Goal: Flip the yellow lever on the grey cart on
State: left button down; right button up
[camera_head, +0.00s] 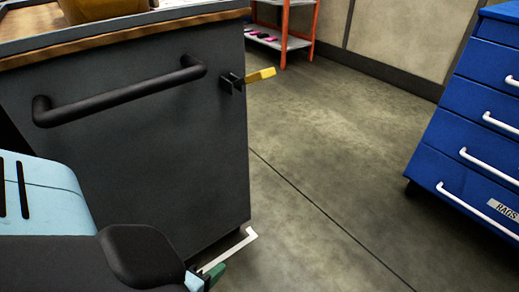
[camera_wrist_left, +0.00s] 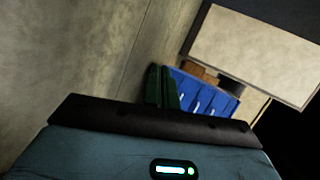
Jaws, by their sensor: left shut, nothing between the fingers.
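The grey cart (camera_head: 150,160) fills the left of the head view, with a black bar handle on its face. The yellow lever (camera_head: 261,75) sits in a black bracket at the cart's upper right edge and sticks out to the right, tilted slightly up. My left gripper (camera_head: 214,275) is low at the bottom of the head view, well below the lever and apart from it. Its green fingers (camera_wrist_left: 162,88) are together and empty in the left wrist view. The lever does not show in the wrist view. My right gripper is not in view.
A blue drawer cabinet (camera_head: 470,125) with white handles stands at the right. An orange-framed shelf (camera_head: 284,40) stands at the back. A white angled strip (camera_head: 238,247) lies low beside the cart. The floor (camera_head: 330,150) between cart and cabinet is clear.

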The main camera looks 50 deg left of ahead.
aim_at(249, 80)
pick_arm(q)
jog(key=w+r+m+t+y+b, duration=0.1)
jog(key=w+r+m+t+y, duration=0.2)
jog(key=r, duration=0.9)
jog(key=w+r+m+t+y+b, duration=0.2)
jog(key=w+r+m+t, duration=0.4)
jog(key=r, duration=0.7)
jog(key=w+t, duration=0.1)
jog(key=t, duration=0.1)
jog(key=shift+w+a+r+m+t+y, duration=0.2)
jog(key=shift+w+a+m+t+y, duration=0.1)
jog(key=shift+w+a+m+y, duration=0.1)
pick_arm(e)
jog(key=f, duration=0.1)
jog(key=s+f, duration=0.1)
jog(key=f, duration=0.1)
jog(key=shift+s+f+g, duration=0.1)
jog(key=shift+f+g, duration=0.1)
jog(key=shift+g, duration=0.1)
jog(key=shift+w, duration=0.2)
